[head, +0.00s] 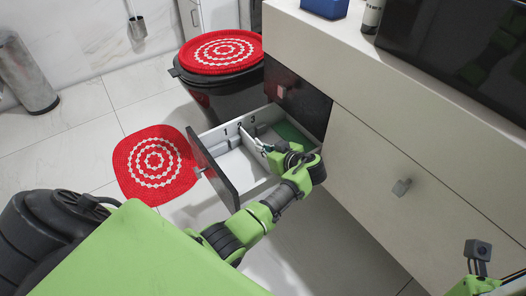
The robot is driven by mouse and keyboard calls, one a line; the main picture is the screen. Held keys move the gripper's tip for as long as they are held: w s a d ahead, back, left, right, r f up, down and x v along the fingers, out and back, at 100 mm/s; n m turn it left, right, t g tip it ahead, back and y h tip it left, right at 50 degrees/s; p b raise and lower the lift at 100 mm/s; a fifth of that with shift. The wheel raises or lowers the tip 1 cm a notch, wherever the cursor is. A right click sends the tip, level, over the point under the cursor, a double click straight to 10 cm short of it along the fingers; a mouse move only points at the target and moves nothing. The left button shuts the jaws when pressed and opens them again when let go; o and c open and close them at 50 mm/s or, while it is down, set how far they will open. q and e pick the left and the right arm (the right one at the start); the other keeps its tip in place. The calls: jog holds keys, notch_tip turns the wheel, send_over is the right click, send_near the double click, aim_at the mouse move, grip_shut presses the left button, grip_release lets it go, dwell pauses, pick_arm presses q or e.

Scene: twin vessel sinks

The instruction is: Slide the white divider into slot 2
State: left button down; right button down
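An open drawer (214,170) with a dark front holds a white divider (250,140), a thin panel standing along its length. My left gripper (266,149) is inside the drawer, at the near right end of the divider. Its fingertips are too small to show whether they are closed on the panel. At the lower right edge only a small part of my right arm (478,283) shows, and its finger state is unclear.
A green surface (293,134) lies in the drawer's right part. A black bin (218,92) with a red mat (220,50) on top stands behind the drawer. Another red mat (155,165) lies on the floor to the left. Closed cabinet fronts (375,150) border the right.

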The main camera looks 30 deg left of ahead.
pick_arm(q)
jog(key=shift+f, duration=0.25)
jog(key=c, duration=2.2)
grip_release()
jog(key=shift+c, duration=0.2)
jog(key=shift+r, duration=0.15)
